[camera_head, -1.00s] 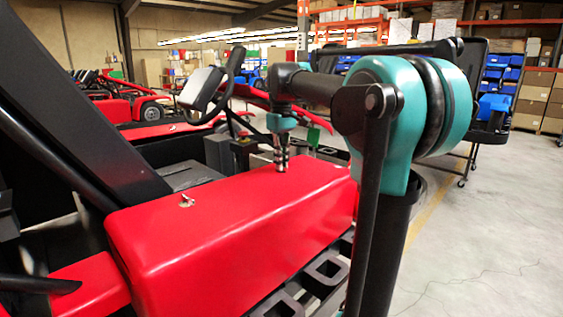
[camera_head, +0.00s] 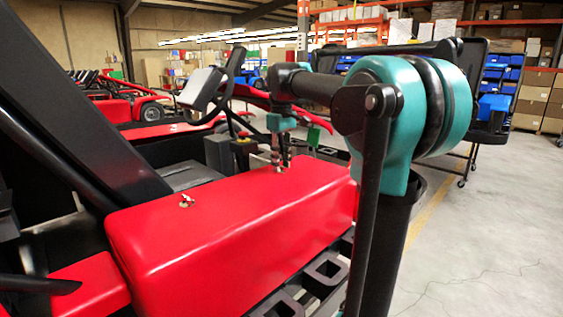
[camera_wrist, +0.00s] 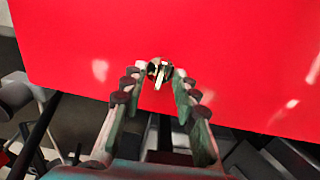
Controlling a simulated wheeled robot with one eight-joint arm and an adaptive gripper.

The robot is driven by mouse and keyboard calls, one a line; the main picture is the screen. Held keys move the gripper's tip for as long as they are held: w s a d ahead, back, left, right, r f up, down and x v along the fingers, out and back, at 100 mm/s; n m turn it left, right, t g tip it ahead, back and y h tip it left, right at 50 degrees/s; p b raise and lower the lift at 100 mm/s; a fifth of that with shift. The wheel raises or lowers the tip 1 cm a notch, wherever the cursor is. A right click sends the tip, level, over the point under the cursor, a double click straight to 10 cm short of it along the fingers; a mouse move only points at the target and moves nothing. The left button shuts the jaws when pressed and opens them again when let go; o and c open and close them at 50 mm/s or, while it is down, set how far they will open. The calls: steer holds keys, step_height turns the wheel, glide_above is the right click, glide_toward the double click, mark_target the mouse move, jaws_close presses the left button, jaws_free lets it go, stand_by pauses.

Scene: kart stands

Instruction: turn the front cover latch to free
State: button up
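The long red cover (camera_head: 230,235) has two small metal latches on its top. The near latch (camera_head: 187,201) stands clear of my gripper. The far latch (camera_head: 281,169) is just below my gripper (camera_head: 279,163). In the wrist view this latch (camera_wrist: 158,74) is a pale metal tab in a round fitting, running nearly up and down the picture with a slight tilt. My gripper (camera_wrist: 158,72) is open, with one finger on each side of the latch. Gaps show between tab and fingertips, and nothing is held.
A dark kart frame bar (camera_head: 80,90) rises at the left. A steering wheel (camera_head: 222,88) and a small box with a red button (camera_head: 243,145) stand behind the cover. Open concrete floor (camera_head: 480,240) lies at the right.

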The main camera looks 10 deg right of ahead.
steer(key=shift+r, duration=0.15)
step_height(320, 180, up, 12)
stand_by(0.5)
